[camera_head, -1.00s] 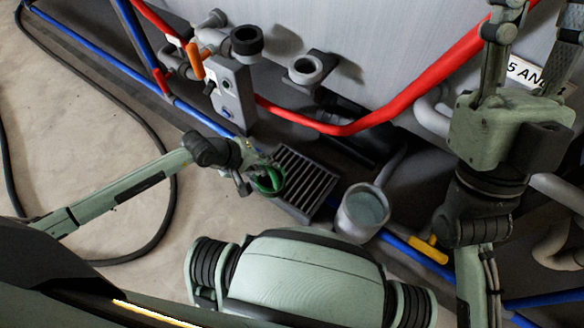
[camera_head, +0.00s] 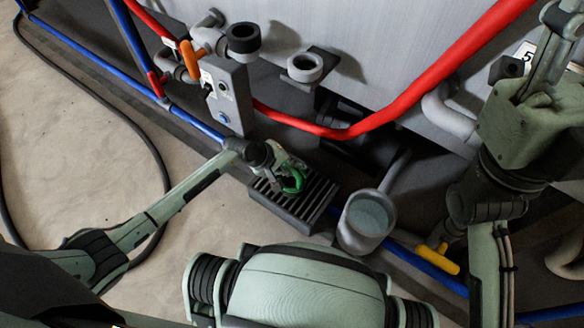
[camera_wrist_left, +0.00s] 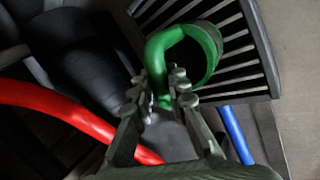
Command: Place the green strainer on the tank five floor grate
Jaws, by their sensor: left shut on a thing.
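The green strainer (camera_wrist_left: 209,42) is a ring-shaped piece with a bent green handle (camera_wrist_left: 158,47). My left gripper (camera_wrist_left: 162,85) is shut on the handle. In the head view the strainer (camera_head: 293,183) shows at the left gripper (camera_head: 284,176), over the slatted grey floor grate (camera_head: 312,207). In the left wrist view the grate (camera_wrist_left: 262,50) lies behind the strainer. I cannot tell whether the strainer touches the slats. My right gripper (camera_head: 548,65) is at the upper right, away from the grate; its fingertips are partly cut off by the frame.
A grey cup-like vessel (camera_head: 368,218) with pale liquid stands right of the grate. A red pipe (camera_head: 350,132) and a grey control box (camera_head: 229,95) are behind it. A yellow-handled valve (camera_head: 438,259) is at the right. Bare floor (camera_head: 85,130) lies left.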

